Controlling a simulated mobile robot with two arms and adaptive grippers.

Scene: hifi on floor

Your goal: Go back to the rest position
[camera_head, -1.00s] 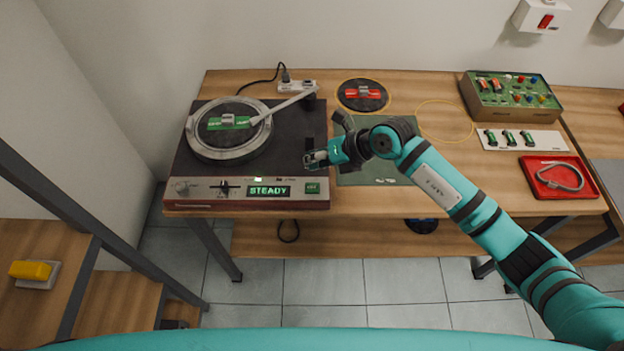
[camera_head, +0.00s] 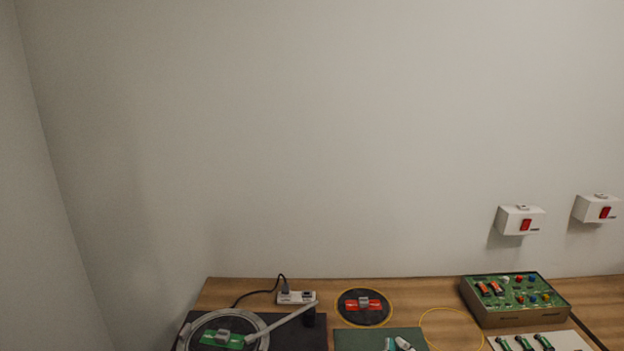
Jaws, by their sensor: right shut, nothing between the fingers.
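My left gripper is not in view. The turntable (camera_head: 183,338) is at the bottom left, with a green-labelled disc and its pale tonearm (camera_head: 292,315). Its front panel is out of the frame.
A black disc with a red label (camera_head: 363,306) lies on the wooden table (camera_head: 420,292). A power strip (camera_head: 296,297), a yellow ring (camera_head: 451,310) and a green circuit box (camera_head: 515,300) are near. Wall switches (camera_head: 521,220) hang at right. The wall above is bare.

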